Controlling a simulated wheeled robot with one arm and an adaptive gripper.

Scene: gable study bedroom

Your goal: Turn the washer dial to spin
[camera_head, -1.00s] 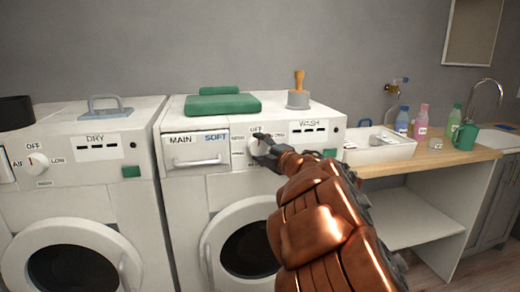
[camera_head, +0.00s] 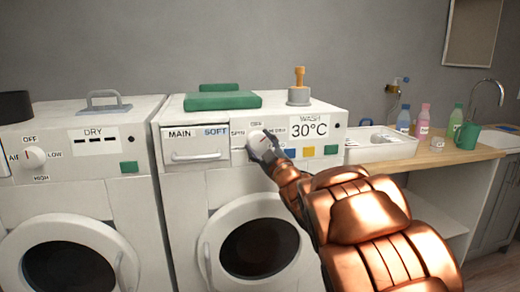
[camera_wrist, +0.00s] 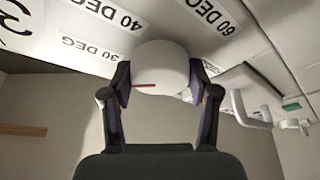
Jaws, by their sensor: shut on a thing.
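The washer (camera_head: 183,182) stands in the middle with a white round dial (camera_head: 255,139) on its front panel. My gripper (camera_head: 268,146) is shut on the dial, reaching in from the right. The wrist view shows both fingers on either side of the dial (camera_wrist: 160,62), with a red pointer line (camera_wrist: 143,86) on its face. Labels 30 DEG, 40 DEG and 60 DEG show upside down around it there. In the head view, OFF is above the dial and SPIN (camera_head: 238,133) is at its left. The WASH display (camera_head: 309,127) reads 30°C. My gripper hides the dial's lower right.
A dryer (camera_head: 60,195) with its own dial (camera_head: 35,157) stands at the left. A drawer (camera_head: 195,146) is left of the washer dial. A counter with a white basin (camera_head: 378,150) and bottles is at the right.

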